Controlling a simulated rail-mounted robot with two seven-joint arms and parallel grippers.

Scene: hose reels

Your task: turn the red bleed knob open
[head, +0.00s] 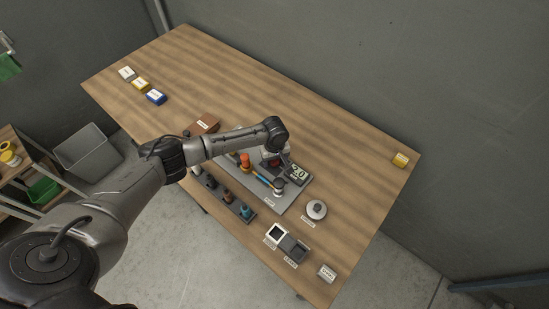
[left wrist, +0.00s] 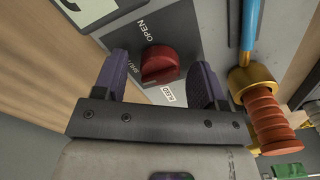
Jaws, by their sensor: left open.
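The red bleed knob (left wrist: 160,64) shows in the left wrist view on a dark plate. The word OPEN is printed above and left of it, a partly hidden word beside my left finger appears to read SHUT, and a small BLEED label is below. My left gripper (left wrist: 162,68) is open, with one purple finger on each side of the knob; I cannot tell whether either finger touches it. In the head view my left gripper (head: 275,157) is over the grey panel (head: 292,190), beside a display reading 20 (head: 298,171), and the knob is hidden there. My right gripper is not in view.
A blue rod (left wrist: 249,25) with a brass collar and an orange ribbed handle (left wrist: 266,115) stands close to the right finger. On the wooden table (head: 215,70) are a dark tool rack (head: 240,207), a round white item (head: 316,210) and black bins (head: 292,248). The table's back is mostly clear.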

